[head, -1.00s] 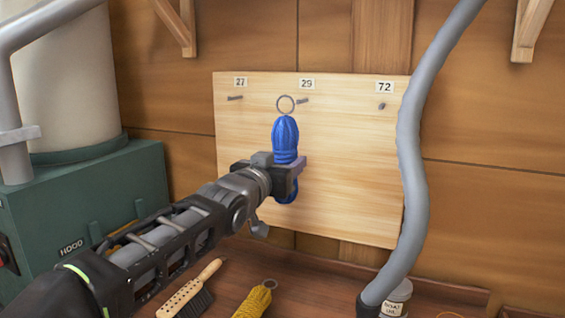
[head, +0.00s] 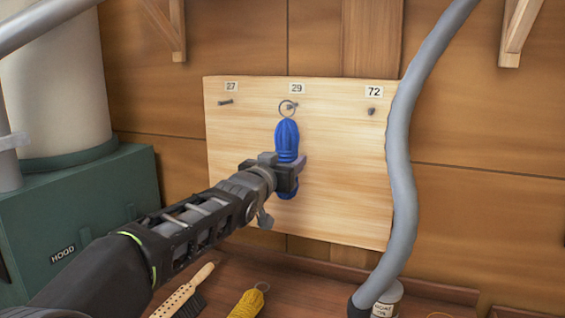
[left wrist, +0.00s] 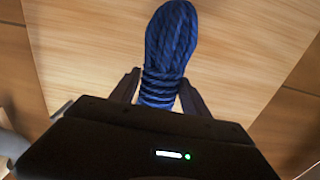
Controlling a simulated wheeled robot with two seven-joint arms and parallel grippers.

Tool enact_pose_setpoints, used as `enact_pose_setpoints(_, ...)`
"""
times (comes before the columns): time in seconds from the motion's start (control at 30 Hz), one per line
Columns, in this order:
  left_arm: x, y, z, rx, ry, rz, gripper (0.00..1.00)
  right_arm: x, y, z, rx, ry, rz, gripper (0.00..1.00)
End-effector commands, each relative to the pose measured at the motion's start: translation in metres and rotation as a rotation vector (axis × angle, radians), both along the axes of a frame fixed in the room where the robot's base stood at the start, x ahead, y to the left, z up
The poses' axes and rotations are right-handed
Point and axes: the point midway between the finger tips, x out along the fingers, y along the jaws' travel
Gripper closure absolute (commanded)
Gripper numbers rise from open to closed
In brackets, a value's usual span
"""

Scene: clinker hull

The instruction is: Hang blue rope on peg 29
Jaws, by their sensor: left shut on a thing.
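My left gripper (head: 287,172) is shut on the blue rope (head: 287,140), a bundle held upright in front of the wooden board (head: 350,190). The rope also shows in the left wrist view (left wrist: 170,40), between the two fingers (left wrist: 158,95). A metal ring (head: 288,109) tops the rope. Peg 29 (head: 294,106) is below the label 29 (head: 297,88); in the head view the ring overlaps it. I cannot tell whether the peg passes through the ring. My right gripper is not in view.
Peg 27 (head: 226,102) and peg 72 (head: 371,111) are bare. A grey hose (head: 403,160) runs along the board's right edge. A green box (head: 80,220) stands left.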

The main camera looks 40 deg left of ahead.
Motion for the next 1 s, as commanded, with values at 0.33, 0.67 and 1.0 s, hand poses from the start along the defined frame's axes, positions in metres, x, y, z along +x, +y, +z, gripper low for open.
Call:
enact_pose_setpoints(0.33,0.020,0.006,-0.005,-0.002,-0.003,0.000,0.97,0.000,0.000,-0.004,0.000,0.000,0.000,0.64)
enact_pose_setpoints(0.67,0.027,0.009,-0.007,0.000,-0.002,0.000,0.97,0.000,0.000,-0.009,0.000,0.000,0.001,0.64)
enact_pose_setpoints(1.0,0.027,0.009,-0.007,0.000,-0.002,0.000,0.97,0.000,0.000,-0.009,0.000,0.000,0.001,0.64)
